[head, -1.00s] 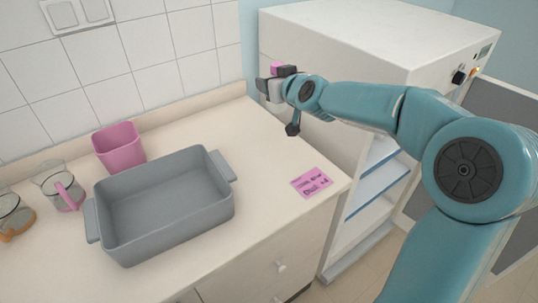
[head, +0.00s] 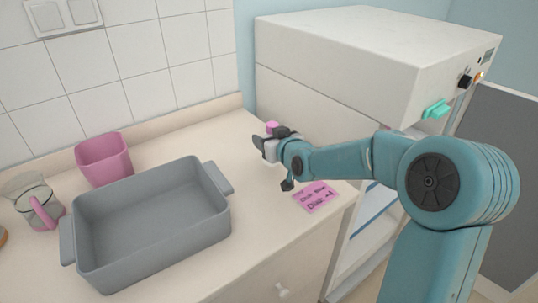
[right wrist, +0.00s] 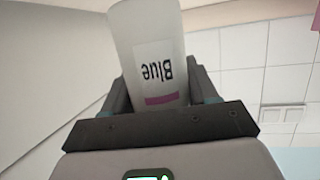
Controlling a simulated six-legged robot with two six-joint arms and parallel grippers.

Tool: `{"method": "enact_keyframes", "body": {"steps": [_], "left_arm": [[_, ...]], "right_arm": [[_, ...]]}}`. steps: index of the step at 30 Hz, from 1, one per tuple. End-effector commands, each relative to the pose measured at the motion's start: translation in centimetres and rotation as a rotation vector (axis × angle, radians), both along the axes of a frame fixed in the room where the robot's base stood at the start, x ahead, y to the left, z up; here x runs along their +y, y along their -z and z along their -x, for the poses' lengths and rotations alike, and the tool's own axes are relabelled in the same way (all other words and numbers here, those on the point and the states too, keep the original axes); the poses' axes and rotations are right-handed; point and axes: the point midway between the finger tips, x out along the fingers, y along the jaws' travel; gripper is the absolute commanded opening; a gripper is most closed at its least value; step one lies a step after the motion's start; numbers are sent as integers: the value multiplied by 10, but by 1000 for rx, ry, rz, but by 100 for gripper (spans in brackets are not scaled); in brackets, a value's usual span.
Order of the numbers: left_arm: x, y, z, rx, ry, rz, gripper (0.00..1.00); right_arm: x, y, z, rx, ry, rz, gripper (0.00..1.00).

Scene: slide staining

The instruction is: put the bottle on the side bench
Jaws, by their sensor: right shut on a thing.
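The bottle (right wrist: 147,28) is pale, with a label reading "Blue" and a pink band, upside down in the right wrist view. My right gripper (right wrist: 160,100) is shut around it. In the head view the right gripper (head: 264,145) is at the back right part of the bench top (head: 245,185), and the bottle's pink cap (head: 272,126) shows above it. My left gripper is not in view.
A grey two-handled tray (head: 150,240) fills the bench's middle. A pink tub (head: 104,160) and a glass jug with pink handle (head: 40,208) stand left. A pink note (head: 316,197) lies near the right edge. A white cabinet (head: 350,50) with mint handle (head: 436,109) stands right.

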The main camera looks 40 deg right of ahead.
Motion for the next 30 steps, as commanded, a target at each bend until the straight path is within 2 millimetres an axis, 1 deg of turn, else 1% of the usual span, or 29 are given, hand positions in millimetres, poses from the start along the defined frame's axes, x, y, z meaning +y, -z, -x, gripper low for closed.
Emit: {"method": "enact_keyframes", "body": {"steps": [6,9,17,22,23,24,25,30], "left_arm": [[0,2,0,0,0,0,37],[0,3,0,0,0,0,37],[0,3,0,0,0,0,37],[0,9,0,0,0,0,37],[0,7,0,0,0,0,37],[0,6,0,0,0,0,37],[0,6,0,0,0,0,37],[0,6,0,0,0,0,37]], "right_arm": [[-1,33,-1,3,0,-2,23],[0,43,-2,1,-1,-1,23],[0,44,-2,-2,0,1,23],[-1,48,-2,-2,0,1,23],[0,47,-2,0,0,0,68],[0,47,-2,0,0,0,81],[0,47,-2,0,0,0,84],[0,47,-2,0,0,0,84]]}}
